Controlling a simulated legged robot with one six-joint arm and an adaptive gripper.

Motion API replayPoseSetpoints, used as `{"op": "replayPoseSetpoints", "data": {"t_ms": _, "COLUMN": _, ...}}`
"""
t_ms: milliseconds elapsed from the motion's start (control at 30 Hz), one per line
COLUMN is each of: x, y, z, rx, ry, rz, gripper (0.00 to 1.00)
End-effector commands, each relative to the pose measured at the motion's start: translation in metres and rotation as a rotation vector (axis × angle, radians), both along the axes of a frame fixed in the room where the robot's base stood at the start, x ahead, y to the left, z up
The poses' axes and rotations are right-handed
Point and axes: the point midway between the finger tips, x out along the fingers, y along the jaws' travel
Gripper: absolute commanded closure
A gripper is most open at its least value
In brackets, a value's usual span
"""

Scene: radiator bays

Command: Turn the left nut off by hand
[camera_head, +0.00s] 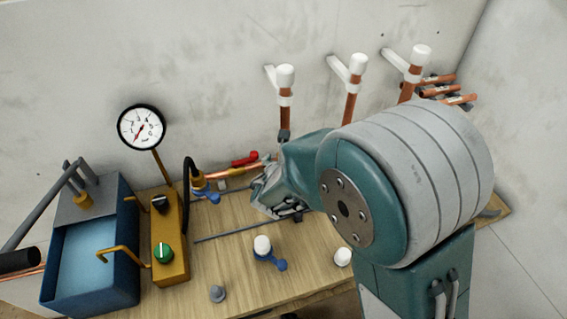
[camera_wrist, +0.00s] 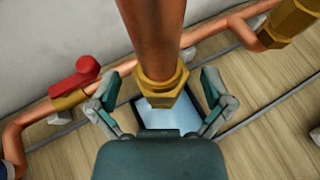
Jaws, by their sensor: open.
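A brass hex nut (camera_wrist: 162,86) sits around the lower end of a copper pipe (camera_wrist: 151,30) in the wrist view. My gripper (camera_wrist: 160,104) is open, with one finger on each side of the nut and gaps showing between fingers and nut. In the head view my gripper (camera_head: 270,190) is low over the bench, near the foot of the left upright copper pipe (camera_head: 285,112). My arm hides much of that area, so the nut does not show clearly there.
A red-handled valve (camera_wrist: 76,80) on a horizontal copper pipe lies left of my gripper. A larger brass fitting (camera_wrist: 290,22) is at upper right. The wooden bench (camera_head: 225,262) holds a pressure gauge (camera_head: 141,127), a blue tank (camera_head: 125,268) and a white-capped blue part (camera_head: 263,246).

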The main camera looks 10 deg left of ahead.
Motion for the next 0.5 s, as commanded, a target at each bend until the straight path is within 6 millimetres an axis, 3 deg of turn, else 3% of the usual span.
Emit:
{"op": "replayPoseSetpoints", "data": {"t_ms": 100, "x": -0.0001, "y": 0.0, "z": 0.0, "rx": 0.0, "ry": 0.0, "rz": 0.0, "gripper": 0.0}}
{"op": "replayPoseSetpoints", "data": {"t_ms": 133, "x": -0.0002, "y": 0.0, "z": 0.0001, "rx": 0.0, "ry": 0.0, "rz": 0.0, "gripper": 0.09}}
{"op": "replayPoseSetpoints", "data": {"t_ms": 200, "x": -0.0002, "y": -0.0001, "z": 0.0001, "rx": 0.0, "ry": 0.0, "rz": 0.0, "gripper": 0.36}}
{"op": "replayPoseSetpoints", "data": {"t_ms": 300, "x": -0.0003, "y": 0.0, "z": 0.0, "rx": 0.0, "ry": 0.0, "rz": 0.0, "gripper": 0.66}}
{"op": "replayPoseSetpoints", "data": {"t_ms": 500, "x": -0.0003, "y": 0.0004, "z": -0.0002, "rx": -0.001, "ry": 0.001, "rz": 0.001, "gripper": 0.68}}
